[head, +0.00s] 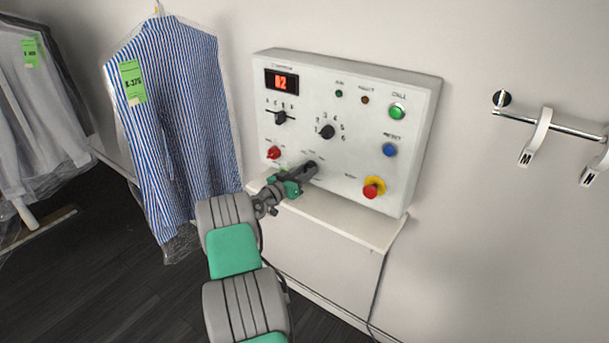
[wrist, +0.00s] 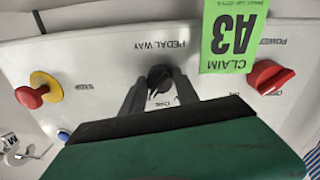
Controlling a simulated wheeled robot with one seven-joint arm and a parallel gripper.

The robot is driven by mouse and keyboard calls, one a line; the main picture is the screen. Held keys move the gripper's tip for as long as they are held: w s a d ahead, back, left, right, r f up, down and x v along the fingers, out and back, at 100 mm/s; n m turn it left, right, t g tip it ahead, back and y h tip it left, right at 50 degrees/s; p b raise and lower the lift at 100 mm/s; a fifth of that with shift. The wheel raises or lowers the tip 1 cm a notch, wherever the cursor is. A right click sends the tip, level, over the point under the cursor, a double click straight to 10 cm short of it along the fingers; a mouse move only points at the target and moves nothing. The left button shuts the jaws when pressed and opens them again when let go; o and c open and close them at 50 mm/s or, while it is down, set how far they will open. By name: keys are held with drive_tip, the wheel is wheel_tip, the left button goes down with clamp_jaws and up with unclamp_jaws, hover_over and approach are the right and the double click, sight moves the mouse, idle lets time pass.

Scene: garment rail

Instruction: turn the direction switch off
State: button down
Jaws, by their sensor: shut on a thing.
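The direction switch is a black rotary knob (wrist: 159,75) low on the white control panel (head: 350,100), by the lettering "PEDAL WAY" in the wrist view. My gripper (head: 308,170) reaches it from the lower left in the head view. In the wrist view my gripper (wrist: 160,92) has one finger on each side of the knob and is shut on it. In the head view the fingers mostly hide the knob. I cannot clearly tell which mark its pointer faces.
A red power knob (wrist: 268,76) and a green claim tag (wrist: 232,36) are beside the switch. A red stop button (head: 374,187) with yellow collar is to its right. A shelf (head: 370,225) juts out below. A striped shirt (head: 180,110) hangs left.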

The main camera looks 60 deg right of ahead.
drive_tip(key=n+b, duration=0.6)
drive_tip(key=shift+s+r+n+h, duration=0.1)
drive_tip(key=shift+n+h, duration=0.2)
drive_tip(key=shift+n, duration=0.1)
drive_tip(key=shift+r, duration=0.1)
idle(0.3)
drive_tip(key=c, duration=1.3)
unclamp_jaws()
drive_tip(key=o, duration=0.4)
drive_tip(key=shift+d, duration=0.1)
drive_tip(key=shift+f, duration=0.2)
